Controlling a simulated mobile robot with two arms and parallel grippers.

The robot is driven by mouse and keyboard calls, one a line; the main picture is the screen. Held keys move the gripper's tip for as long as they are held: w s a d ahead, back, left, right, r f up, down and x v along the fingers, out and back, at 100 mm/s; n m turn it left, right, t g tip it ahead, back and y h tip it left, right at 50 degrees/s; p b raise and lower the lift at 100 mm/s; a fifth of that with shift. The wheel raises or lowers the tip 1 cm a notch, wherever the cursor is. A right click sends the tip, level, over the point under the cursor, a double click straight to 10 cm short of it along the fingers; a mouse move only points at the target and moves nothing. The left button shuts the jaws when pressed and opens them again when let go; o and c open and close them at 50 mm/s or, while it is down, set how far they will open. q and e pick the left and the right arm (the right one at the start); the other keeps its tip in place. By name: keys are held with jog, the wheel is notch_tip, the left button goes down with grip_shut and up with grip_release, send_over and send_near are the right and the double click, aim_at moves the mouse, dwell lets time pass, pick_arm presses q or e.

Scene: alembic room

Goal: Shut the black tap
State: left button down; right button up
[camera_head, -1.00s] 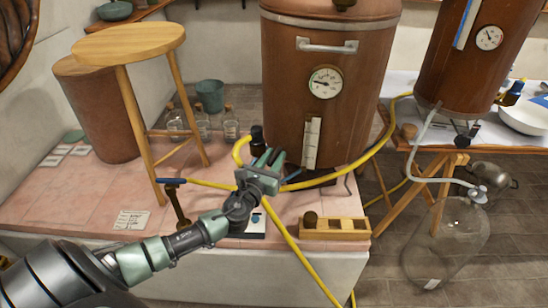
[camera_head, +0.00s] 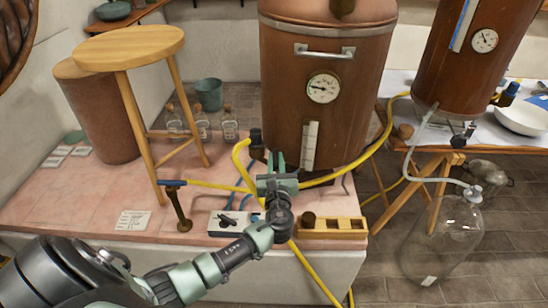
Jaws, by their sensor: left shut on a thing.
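A black upright part (camera_head: 257,138), which looks like the black tap, shows at the foot of the large copper-brown vessel (camera_head: 330,90), beside the yellow hose's bend. My left gripper (camera_head: 277,160) is just right of it, fingers pointing away at the vessel's lower front. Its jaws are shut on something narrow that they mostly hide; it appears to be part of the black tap. How the tap's handle is turned cannot be made out. My right gripper is not in view.
A yellow hose (camera_head: 318,268) runs under and past my wrist. A blue-handled tap (camera_head: 173,184) stands left, near a wooden stool (camera_head: 130,47). A glass jar (camera_head: 440,240) stands right.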

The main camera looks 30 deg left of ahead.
pick_arm(q)
jog(key=shift+w+d+n+g+y+b, duration=0.1)
jog(key=shift+d+n+g+y+b, duration=0.05)
jog(key=shift+n+g+y, duration=0.4)
jog(key=shift+w+d+n+g+y+b, duration=0.1)
jog(key=shift+d+n+g+y+b, duration=0.05)
jog(key=shift+n+g+y, duration=0.4)
jog(key=shift+w+d+n+g+y+b, duration=0.15)
jog(key=shift+n+g+y+b, duration=0.85)
jog(key=shift+g, duration=0.55)
jog(key=shift+w+a+n+g+y+b, duration=0.15)
jog(key=shift+n+g+y+b, duration=0.5)
jog(key=shift+n+g+b, duration=0.7)
jog(key=shift+w+d+n+g+y+b, duration=0.15)
jog(key=shift+n+g+y+b, duration=0.8)
jog(key=shift+g, duration=0.75)
jog(key=c, duration=1.4)
grip_release()
jog(key=shift+o, duration=0.2)
jog(key=s+d, duration=0.1)
jog(key=d, duration=0.6)
jog(key=shift+s+d+b, duration=0.2)
jog(key=shift+d+b, duration=0.1)
jog(key=shift+d, duration=0.05)
